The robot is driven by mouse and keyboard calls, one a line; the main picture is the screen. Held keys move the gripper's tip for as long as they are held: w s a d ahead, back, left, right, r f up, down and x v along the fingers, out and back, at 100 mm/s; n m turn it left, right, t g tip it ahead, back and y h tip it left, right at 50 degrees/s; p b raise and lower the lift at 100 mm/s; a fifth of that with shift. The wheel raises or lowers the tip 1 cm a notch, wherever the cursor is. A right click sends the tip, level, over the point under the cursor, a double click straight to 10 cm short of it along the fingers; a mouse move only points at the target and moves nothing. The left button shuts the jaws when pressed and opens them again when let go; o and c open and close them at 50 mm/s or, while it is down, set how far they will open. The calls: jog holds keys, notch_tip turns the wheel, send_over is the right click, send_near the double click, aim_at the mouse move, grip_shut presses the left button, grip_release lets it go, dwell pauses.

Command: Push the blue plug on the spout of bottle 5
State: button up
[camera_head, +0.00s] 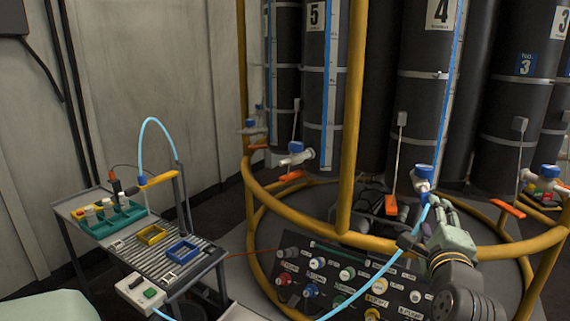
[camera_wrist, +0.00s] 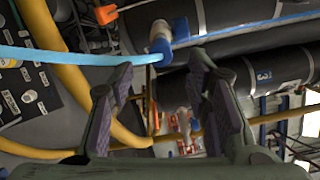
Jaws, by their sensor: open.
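Bottle 5 (camera_head: 313,90) is a tall black cylinder with a "5" label, left of the front yellow post in the head view. My gripper (camera_head: 432,214) is open and empty at the spout of bottle 4 (camera_head: 423,184), well to the right of bottle 5. In the wrist view my gripper's fingers (camera_wrist: 163,88) stand apart, with a white spout with a blue part (camera_wrist: 159,42) beyond them.
A light blue hose (camera_head: 375,277) runs up to the bottle 4 spout beside my gripper. A yellow ring rail (camera_head: 300,224) and yellow post (camera_head: 352,120) stand in front of the bottles. A control panel (camera_head: 350,283) lies below. A side table (camera_head: 135,245) with trays is at left.

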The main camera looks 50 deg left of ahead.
aim_at(428, 204)
jog(key=shift+x, duration=3.3)
jog(key=shift+s+p, duration=0.1)
jog(key=shift+p, duration=0.3)
jog(key=shift+c, duration=0.6)
grip_shut()
jog(key=shift+d, duration=0.1)
jog(key=shift+v, duration=2.9)
